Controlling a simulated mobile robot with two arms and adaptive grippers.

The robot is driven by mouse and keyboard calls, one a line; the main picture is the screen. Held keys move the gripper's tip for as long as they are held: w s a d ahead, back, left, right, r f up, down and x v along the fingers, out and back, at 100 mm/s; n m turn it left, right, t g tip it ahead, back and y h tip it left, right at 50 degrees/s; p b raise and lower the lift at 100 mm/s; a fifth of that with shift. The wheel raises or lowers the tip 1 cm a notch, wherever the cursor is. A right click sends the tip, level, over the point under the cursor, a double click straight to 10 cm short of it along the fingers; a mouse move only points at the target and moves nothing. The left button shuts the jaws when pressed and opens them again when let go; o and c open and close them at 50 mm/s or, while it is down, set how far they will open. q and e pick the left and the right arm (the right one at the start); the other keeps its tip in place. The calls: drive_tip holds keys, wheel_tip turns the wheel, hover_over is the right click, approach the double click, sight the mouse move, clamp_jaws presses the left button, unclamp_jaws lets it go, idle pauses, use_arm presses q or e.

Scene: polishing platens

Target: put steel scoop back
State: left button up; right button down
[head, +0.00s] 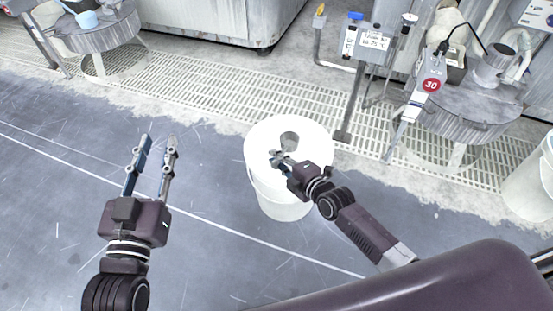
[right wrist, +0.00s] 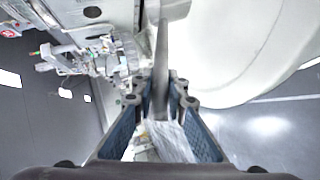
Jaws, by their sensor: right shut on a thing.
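The steel scoop (head: 289,139) has a small grey cup and shows over the white drum (head: 262,185) in the middle of the head view. My right gripper (head: 279,158) is shut on the scoop's handle, over the drum's top. In the right wrist view the thin grey handle (right wrist: 161,70) stands between the blue-padded fingers, with the pale drum (right wrist: 235,45) beside it. I cannot tell whether the scoop touches the drum. My left gripper (head: 153,155) is open and empty above the floor, left of the drum.
A round grey platen stand (head: 465,112) with several items is at the right, with a red "30" tag (head: 431,85) near it. Another stand (head: 100,38) is at the upper left. A post with a label (head: 374,41) rises behind the drum. The floor at left is clear.

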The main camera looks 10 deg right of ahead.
use_arm(q)
drive_tip(key=shift+r, duration=0.15)
use_arm(e)
drive_tip(key=c, duration=1.9)
unclamp_jaws()
drive_tip(key=shift+c, duration=0.2)
use_arm(q)
drive_tip(key=shift+r, duration=0.25)
